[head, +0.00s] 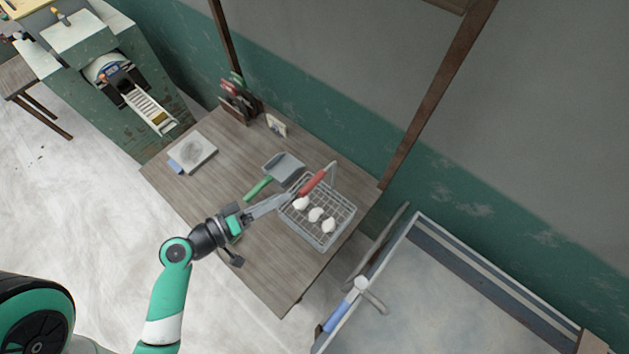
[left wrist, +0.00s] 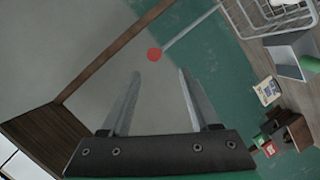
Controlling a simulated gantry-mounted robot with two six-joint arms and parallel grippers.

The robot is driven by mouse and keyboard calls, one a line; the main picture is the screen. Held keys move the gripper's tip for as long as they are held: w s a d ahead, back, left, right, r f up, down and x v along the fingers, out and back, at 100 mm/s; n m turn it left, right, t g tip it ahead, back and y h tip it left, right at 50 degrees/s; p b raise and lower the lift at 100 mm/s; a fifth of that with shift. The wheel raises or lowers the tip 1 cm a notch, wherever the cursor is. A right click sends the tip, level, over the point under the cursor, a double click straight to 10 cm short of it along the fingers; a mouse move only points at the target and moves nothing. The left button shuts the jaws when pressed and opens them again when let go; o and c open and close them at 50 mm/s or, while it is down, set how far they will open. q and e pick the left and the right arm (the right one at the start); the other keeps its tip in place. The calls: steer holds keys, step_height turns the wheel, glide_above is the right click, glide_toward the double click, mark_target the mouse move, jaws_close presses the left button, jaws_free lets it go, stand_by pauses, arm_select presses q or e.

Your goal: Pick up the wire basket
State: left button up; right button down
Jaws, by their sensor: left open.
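The wire basket (head: 342,226) stands on the wooden table with three white lumps in it. Its handle rises over it and carries a red grip (head: 312,182). My left gripper (head: 288,196) is open and empty, its fingers pointing at the red grip from the left, close to it. In the left wrist view the red grip (left wrist: 154,54) shows end-on as a disc, just beyond the gap between the open fingertips (left wrist: 159,72). Part of the basket (left wrist: 258,22) shows at the upper right there. Contact with the grip is not visible. My right gripper is not in view.
A grey dustpan (head: 284,166) with a green handle (head: 258,187) lies beside the basket. A pale slab (head: 195,152), a small card (head: 276,125) and a dark rack (head: 238,100) stand farther back. A large basin (head: 470,300) is at right. The table's front (head: 275,275) is clear.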

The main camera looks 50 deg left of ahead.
mark_target(317, 177)
arm_select(q)
steer(key=x, duration=0.4)
steer(key=p+x, duration=0.1)
steer(key=x, duration=0.3)
steer(key=p+x, duration=0.1)
steer(key=x, duration=0.3)
steer(key=shift+d+r, duration=0.3)
jaws_close()
steer(key=shift+r, duration=0.1)
stand_by(0.9)
